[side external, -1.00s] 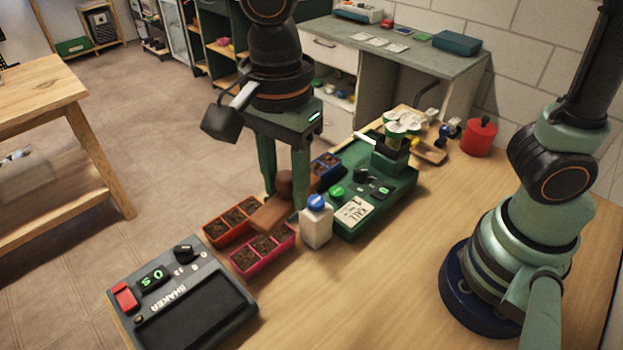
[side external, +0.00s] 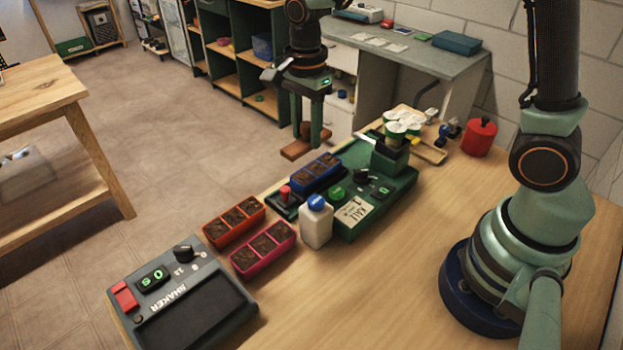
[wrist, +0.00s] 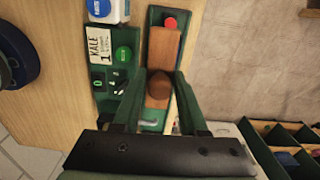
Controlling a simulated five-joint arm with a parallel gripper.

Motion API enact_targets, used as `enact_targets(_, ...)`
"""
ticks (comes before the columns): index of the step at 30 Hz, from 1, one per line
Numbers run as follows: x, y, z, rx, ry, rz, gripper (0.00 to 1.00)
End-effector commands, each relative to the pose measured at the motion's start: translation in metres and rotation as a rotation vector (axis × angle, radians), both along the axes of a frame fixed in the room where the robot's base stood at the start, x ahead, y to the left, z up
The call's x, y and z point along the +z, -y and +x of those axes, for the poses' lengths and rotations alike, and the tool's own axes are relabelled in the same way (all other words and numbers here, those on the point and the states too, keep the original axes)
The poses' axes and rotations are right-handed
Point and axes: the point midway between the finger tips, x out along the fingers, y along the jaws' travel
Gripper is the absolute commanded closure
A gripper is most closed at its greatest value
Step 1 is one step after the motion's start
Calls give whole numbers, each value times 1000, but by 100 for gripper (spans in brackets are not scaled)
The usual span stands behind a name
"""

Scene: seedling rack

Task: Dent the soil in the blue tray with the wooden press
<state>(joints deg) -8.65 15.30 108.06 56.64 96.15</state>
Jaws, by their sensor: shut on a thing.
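My gripper (side external: 306,132) is shut on the knob of the wooden press. The press, a brown block (side external: 300,150) with a round knob, hangs level in the air and appears behind the blue tray in the side view. The blue tray (side external: 318,186) has three cells of dark soil and sits beside the green machine; dents in it are too small to tell. In the wrist view, my gripper (wrist: 155,88) straddles the knob (wrist: 159,83), and the press plate (wrist: 163,48) hides the tray below it.
An orange tray (side external: 229,239) and a pink tray (side external: 268,265) of soil stand to the left. A white bottle with a blue cap (side external: 316,225), a red button (side external: 285,192) and the green seeder (side external: 352,215) are close by. The grey shaker (side external: 190,310) is at the front.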

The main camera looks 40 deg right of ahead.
Motion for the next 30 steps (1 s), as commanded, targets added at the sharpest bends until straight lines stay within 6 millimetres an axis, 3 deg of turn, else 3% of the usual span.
enact_targets(3, -9, 26, 8, -22, 0, 0, 100)
enact_targets(7, -13, 38, 12, -28, 0, 0, 100)
enact_targets(30, -68, 39, 11, -27, -2, 0, 100)
